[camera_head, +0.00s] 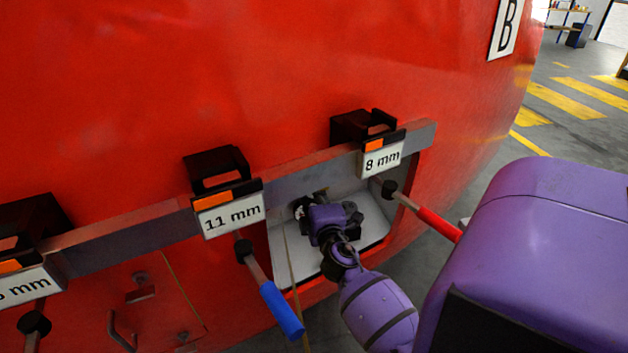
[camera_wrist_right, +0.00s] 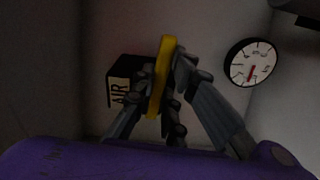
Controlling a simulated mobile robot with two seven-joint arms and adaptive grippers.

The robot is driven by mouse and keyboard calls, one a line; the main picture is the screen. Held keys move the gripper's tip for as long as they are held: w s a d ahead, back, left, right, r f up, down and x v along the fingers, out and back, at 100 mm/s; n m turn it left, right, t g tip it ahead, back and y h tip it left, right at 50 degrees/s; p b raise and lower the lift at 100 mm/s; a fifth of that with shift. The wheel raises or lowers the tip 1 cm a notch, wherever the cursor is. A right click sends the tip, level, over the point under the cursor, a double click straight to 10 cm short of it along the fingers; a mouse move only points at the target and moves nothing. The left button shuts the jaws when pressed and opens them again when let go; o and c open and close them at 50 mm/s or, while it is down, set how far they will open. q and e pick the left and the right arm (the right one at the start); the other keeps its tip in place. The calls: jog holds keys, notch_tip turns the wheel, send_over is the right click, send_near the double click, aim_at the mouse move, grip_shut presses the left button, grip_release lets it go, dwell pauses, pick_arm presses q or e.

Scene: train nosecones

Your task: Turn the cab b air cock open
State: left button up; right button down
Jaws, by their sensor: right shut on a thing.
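The cab b air cock shows in the right wrist view as a yellow handle (camera_wrist_right: 166,52), standing nearly upright and leaning slightly in the picture. Beside it is a black block with an AIR label (camera_wrist_right: 118,90). My right gripper (camera_wrist_right: 168,80) has its fingers on both sides of the handle and is shut on it. In the head view my right gripper (camera_head: 306,208) reaches into the white-walled recess (camera_head: 290,256) in the red nosecone, and its wrist hides the cock there. My left gripper is not in view.
A round gauge (camera_wrist_right: 252,63) is on the recess wall. A rail (camera_head: 130,236) above the recess carries holders labelled 11 mm (camera_head: 231,215) and 8 mm (camera_head: 382,160). A blue-handled tool (camera_head: 281,309) and a red-handled tool (camera_head: 438,224) hang close to my right arm.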

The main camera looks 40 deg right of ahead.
jog(key=shift+w+a+r+n, duration=0.1)
jog(key=shift+r+n, duration=0.35)
jog(key=shift+n, duration=0.25)
jog(key=c, duration=1.8)
grip_release()
jog(key=shift+a, duration=0.1)
jog(key=shift+o, duration=0.2)
jog(key=shift+f, duration=0.1)
jog(key=v, duration=1.2)
jog(key=shift+f, duration=0.1)
